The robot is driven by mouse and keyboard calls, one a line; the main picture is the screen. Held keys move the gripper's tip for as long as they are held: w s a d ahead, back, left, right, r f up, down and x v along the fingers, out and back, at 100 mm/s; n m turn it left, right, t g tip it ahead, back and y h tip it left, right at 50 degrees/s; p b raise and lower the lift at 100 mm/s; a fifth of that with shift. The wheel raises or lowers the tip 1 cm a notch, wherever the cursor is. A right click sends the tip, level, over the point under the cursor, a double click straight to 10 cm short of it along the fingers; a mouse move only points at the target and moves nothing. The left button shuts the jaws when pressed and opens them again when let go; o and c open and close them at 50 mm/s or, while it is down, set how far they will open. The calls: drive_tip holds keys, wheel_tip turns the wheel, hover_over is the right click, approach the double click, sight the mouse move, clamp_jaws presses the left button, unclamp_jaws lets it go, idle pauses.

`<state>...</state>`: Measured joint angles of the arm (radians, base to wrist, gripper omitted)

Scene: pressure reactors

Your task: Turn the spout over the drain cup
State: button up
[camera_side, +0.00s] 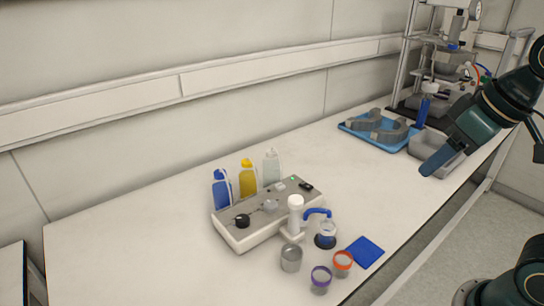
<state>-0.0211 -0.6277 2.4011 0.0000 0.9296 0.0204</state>
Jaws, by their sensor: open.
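The spout (318,212) is a blue bent tube on a white upright post (295,215) at the front right of a grey bench unit. Its end points right, above a clear vessel with blue on it (326,233) on a dark round base. A plain grey cup (291,259) stands in front of the post, left of the spout's end. I cannot tell for sure which vessel is the drain cup. My gripper (438,160) is open, with blue fingers, high at the right and well apart from the spout. Nothing shows between the fingers.
Purple-rimmed (321,280) and orange-rimmed (343,264) cups stand near the front edge, beside a blue pad (365,252). Blue, yellow and clear bottles (248,179) stand behind the unit. A blue tray (358,134) with grey parts, a grey bin (427,149) and a reactor rack stand at the back right.

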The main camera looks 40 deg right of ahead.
drive_tip(key=w+a+r+g, duration=0.1)
drive_tip(key=w, duration=0.6)
drive_tip(key=g, duration=0.4)
hover_over(296, 198)
wheel_tip(296, 198, down, 7)
drive_tip(key=shift+f, duration=0.2)
drive_tip(key=shift+f, duration=0.15)
wheel_tip(296, 198, down, 14)
drive_tip(key=shift+r, duration=0.2)
clamp_jaws()
